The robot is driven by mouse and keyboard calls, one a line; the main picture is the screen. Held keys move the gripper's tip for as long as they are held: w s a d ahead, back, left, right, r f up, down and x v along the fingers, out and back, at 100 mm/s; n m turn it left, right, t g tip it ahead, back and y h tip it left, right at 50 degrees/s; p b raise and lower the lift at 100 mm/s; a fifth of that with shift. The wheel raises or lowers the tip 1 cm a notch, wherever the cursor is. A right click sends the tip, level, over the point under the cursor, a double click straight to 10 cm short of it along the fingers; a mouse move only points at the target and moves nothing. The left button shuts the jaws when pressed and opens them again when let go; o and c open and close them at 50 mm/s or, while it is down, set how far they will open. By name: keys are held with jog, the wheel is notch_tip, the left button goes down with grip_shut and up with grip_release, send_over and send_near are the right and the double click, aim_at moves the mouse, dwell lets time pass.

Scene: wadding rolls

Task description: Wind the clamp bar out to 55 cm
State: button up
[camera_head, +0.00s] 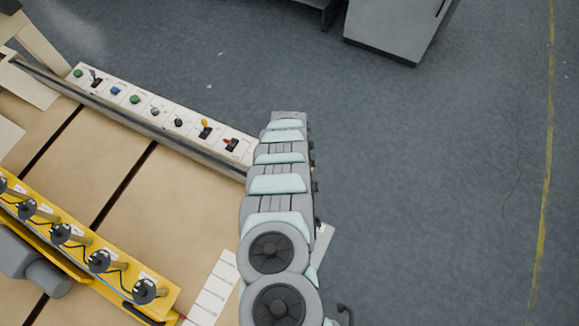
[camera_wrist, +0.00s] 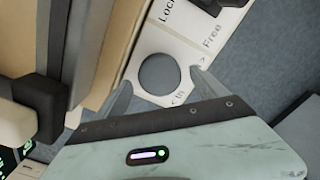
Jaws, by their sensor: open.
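My gripper (camera_wrist: 161,77) is open in the wrist view, with one finger on each side of a round grey knob (camera_wrist: 160,74). I cannot tell whether the fingers touch it. The knob sits on a white panel (camera_wrist: 187,50) marked "In" with arrows, "Lock" and "Free". A dark part, partly cut off, stands by the "Lock" label. In the head view my arm hides the gripper and knob. A yellow bar (camera_head: 165,292) with several black knobs crosses the tan bed; I cannot tell if it is the clamp bar. No 55 cm reading is legible.
A white control strip (camera_head: 155,108) with several buttons and levers runs along the bed's far edge. A pale segmented strip (camera_head: 212,291) lies left of my arm. A grey cabinet (camera_head: 395,28) stands at the back. The blue-grey floor on the right is clear.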

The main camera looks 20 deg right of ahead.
jog(key=shift+a+f, duration=0.15)
jog(key=shift+f, duration=0.2)
jog(key=c, duration=1.4)
